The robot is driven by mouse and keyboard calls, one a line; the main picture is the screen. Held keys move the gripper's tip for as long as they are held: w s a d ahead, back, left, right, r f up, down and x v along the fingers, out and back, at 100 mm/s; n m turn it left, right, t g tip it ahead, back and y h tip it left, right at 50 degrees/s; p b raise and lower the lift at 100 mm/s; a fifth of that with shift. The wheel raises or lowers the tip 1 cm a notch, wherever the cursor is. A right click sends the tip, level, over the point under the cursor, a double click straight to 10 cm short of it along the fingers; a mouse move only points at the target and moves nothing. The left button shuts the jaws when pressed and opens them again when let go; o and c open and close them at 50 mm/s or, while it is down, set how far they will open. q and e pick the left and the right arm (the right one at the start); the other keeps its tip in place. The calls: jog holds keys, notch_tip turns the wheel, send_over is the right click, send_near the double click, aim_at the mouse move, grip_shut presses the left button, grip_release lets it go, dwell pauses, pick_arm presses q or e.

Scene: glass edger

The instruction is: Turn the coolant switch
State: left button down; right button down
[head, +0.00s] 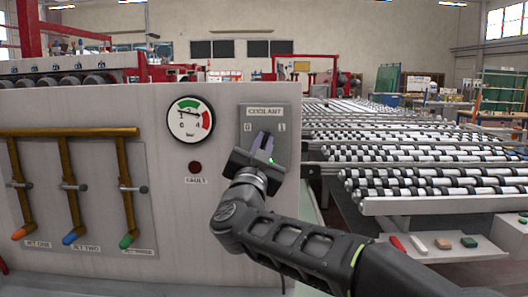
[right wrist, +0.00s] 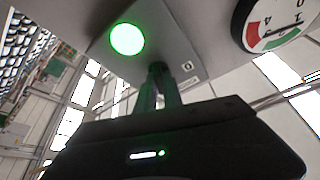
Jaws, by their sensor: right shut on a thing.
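The coolant switch panel (head: 284,113) is a grey plate on the machine's front, labelled COOLANT with 0 at left and 1 at right. My right gripper (head: 264,141) reaches it from below; its fingers are closed on the switch knob, which they mostly hide. The right wrist view shows the narrow fingers (right wrist: 158,84) meeting the dark knob (right wrist: 158,67) on the plate (right wrist: 178,46). A round lamp (right wrist: 127,39) on the plate glows green. Which mark the knob points to cannot be told. My left gripper is not in view.
Left of the panel are a pressure gauge (head: 191,119), a dark red fault lamp (head: 195,167) and brown pipes (head: 69,132) with coloured-tip levers. A roller conveyor (head: 420,155) stretches away at right. A small shelf (head: 443,248) with coloured blocks stands at lower right.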

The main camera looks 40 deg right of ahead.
jog(key=shift+w+a+m+g+h+b, duration=0.15)
jog(key=shift+m+g, duration=0.3)
jog(key=shift+m, duration=0.6)
jog(key=shift+s+d+m+g+h+b, duration=0.2)
jog(key=shift+m+g, duration=0.25)
jog(key=shift+m, duration=0.6)
jog(key=c, duration=1.5)
grip_release()
jog(key=b+v, duration=0.1)
jog(key=v, duration=0.6)
jog(key=shift+s+a+f+b, duration=0.1)
jog(key=shift+a+b, duration=0.2)
jog(key=shift+a, duration=0.1)
